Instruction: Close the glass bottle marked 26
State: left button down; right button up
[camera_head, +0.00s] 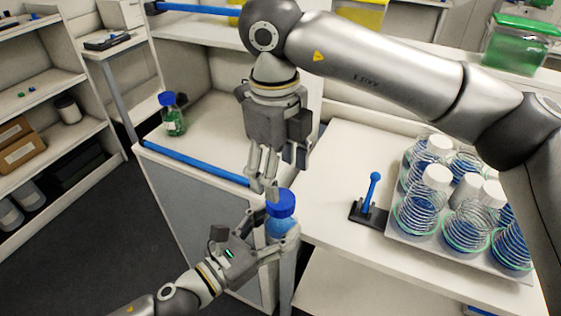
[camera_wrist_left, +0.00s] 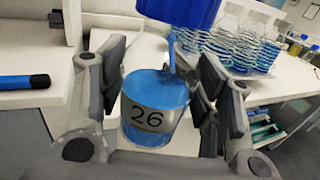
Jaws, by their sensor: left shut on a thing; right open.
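The glass bottle marked 26 (camera_wrist_left: 150,118) holds blue liquid and has a label with its number in the left wrist view; it also shows low in the head view (camera_head: 281,228). My left gripper (camera_head: 270,243) is shut around its body and holds it upright in front of the bench edge.
A rack tray (camera_head: 400,233) with several white-capped bottles in wire coils stands on the right bench. A blue-handled tool on a black base (camera_head: 368,200) is left of it. A blue-capped bottle with green contents (camera_head: 173,118) stands on the left bench. Blue rails (camera_head: 190,162) edge the bench.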

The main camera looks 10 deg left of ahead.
aim_at(281, 222)
jog(key=n, duration=0.5)
jog(key=shift+r, duration=0.25)
jog(key=n, duration=0.3)
jog(key=shift+r+n, duration=0.1)
jog(key=shift+n, duration=0.2)
jog(key=n, duration=0.7)
jog(key=shift+r, duration=0.25)
jog(key=shift+f, duration=0.1)
jog(key=shift+f, duration=3.9)
